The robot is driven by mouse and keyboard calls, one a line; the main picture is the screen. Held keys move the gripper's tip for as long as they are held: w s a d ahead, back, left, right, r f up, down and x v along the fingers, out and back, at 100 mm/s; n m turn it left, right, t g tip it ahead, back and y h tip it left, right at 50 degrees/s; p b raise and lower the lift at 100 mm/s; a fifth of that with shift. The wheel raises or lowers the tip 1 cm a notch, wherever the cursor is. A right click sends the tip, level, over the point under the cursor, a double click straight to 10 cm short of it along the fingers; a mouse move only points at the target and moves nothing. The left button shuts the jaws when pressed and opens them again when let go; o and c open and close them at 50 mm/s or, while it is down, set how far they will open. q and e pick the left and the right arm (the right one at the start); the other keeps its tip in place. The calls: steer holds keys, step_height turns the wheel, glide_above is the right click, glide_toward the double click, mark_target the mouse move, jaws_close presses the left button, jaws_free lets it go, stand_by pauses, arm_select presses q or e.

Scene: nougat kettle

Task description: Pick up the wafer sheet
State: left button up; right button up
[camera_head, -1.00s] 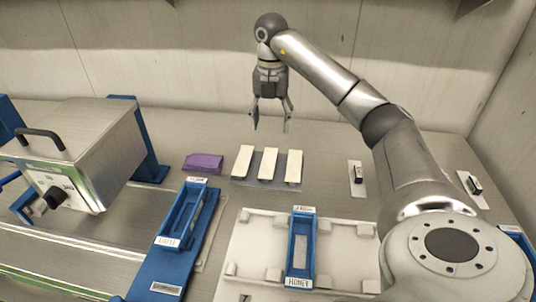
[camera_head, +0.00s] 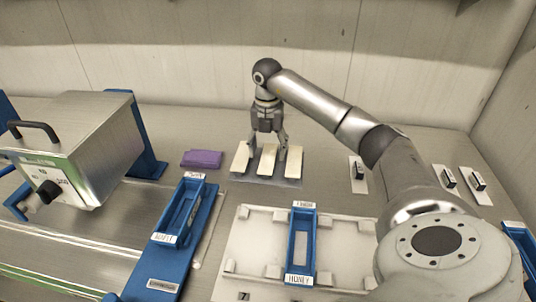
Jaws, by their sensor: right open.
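Several cream wafer sheets, three side by side, lie on a thin grey base at the back middle: left wafer sheet (camera_head: 241,158), middle wafer sheet (camera_head: 267,162) and right wafer sheet (camera_head: 294,163). My right gripper (camera_head: 268,147) points down, open and empty, with its fingers around the far end of the middle wafer sheet. The fingertips overlap the gaps to the outer sheets in the picture. I cannot tell whether they touch anything. My left gripper is out of view.
A purple block (camera_head: 201,159) lies left of the wafers. A blue HONEY tray (camera_head: 301,245) stands on a white board (camera_head: 252,240) in front. Another blue tray (camera_head: 180,211) is front left, beside a metal kettle box (camera_head: 85,130). Small black-handled pieces (camera_head: 358,174) lie at right.

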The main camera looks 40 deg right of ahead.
step_height(320, 180, down, 2)
steer(key=shift+f, duration=0.1)
steer(key=c, duration=0.7)
steer(key=shift+c, duration=0.2)
